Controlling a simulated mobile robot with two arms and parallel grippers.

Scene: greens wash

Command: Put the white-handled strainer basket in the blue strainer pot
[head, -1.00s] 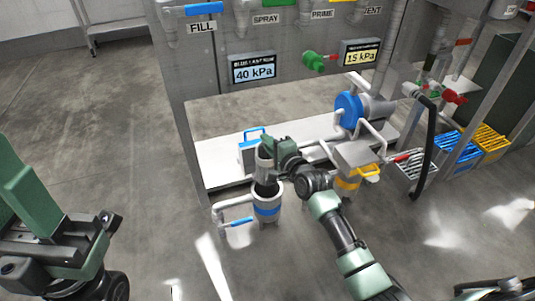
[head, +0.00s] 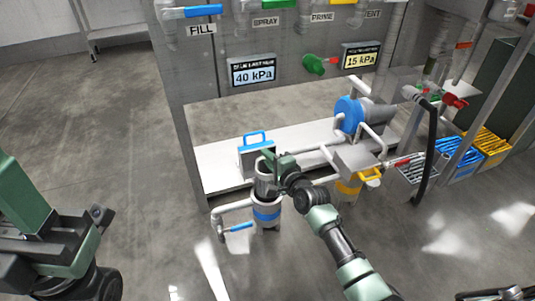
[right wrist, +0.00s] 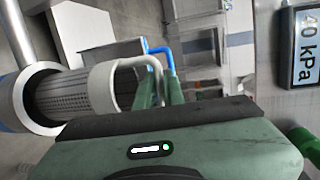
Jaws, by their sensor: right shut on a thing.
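The strainer basket (head: 264,184) is a grey mesh cylinder with a pale rim. In the right wrist view the basket (right wrist: 72,94) has a white handle (right wrist: 127,66) and sits partly inside the pot's mouth, its upper part still showing. The blue strainer pot (head: 267,214) is a grey upright cylinder with a blue band; its rim (right wrist: 22,98) shows at the left in the right wrist view. My right gripper (head: 272,163) is shut on the basket's handle, above the pot. My left gripper (head: 75,238) is far left, away from both; its jaw opening is unclear.
A grey box with a blue handle (head: 257,146) stands just behind the pot. A yellow-banded pot (head: 347,190) and a blue-faced pump (head: 349,113) are to the right. A pipe with a blue lever (head: 237,227) joins the blue pot at left. Open floor lies at left.

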